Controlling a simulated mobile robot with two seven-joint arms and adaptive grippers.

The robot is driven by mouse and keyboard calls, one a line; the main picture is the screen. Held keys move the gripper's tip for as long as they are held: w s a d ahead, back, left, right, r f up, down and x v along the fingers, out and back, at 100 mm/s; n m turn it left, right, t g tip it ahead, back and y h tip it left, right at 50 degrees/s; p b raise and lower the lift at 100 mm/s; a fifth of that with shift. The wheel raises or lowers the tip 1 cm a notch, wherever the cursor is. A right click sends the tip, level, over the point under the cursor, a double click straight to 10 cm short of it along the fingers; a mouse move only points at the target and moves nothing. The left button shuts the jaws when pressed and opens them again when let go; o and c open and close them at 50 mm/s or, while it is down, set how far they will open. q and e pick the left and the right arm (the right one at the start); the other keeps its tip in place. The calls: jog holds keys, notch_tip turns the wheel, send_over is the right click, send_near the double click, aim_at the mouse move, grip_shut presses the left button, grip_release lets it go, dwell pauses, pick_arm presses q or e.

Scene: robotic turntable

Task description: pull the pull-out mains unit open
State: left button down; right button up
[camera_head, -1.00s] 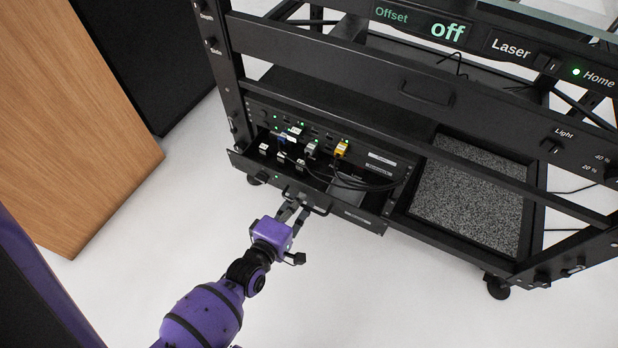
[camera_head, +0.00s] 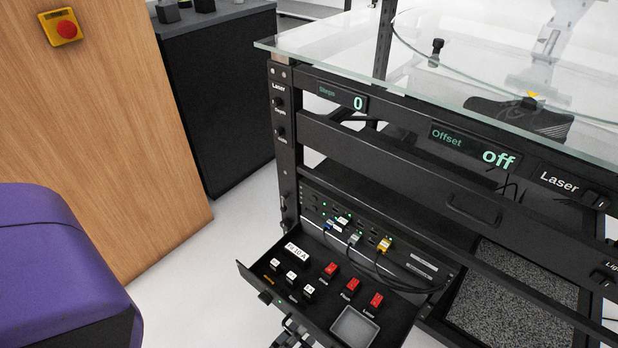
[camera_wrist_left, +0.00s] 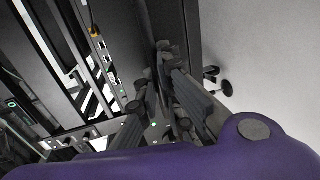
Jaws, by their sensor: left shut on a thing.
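The pull-out mains unit (camera_head: 320,308) is a black drawer low in the frame, standing well out. Inside it are red switches (camera_head: 352,286), small black-and-white breakers (camera_head: 291,264) and a grey square box (camera_head: 355,326). My left gripper (camera_head: 293,327) is at its front, at the bottom picture edge, only partly in view. It is shut on the drawer's front handle, which is mostly hidden. In the left wrist view the dark fingers (camera_wrist_left: 166,72) are close together; the handle between them is hard to make out. My right gripper is not in view.
The black rack (camera_head: 375,150) with a glass top (camera_head: 345,52) stands behind and right of the drawer. Cables run from plugs (camera_head: 384,244) at the back into the drawer. A wooden panel (camera_head: 120,130) stands left. White floor (camera_head: 215,262) is clear between panel and drawer.

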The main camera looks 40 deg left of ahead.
pick_arm(q)
jog(key=c, duration=2.2)
grip_release()
jog(key=shift+s, duration=0.15)
jog(key=v, duration=1.2)
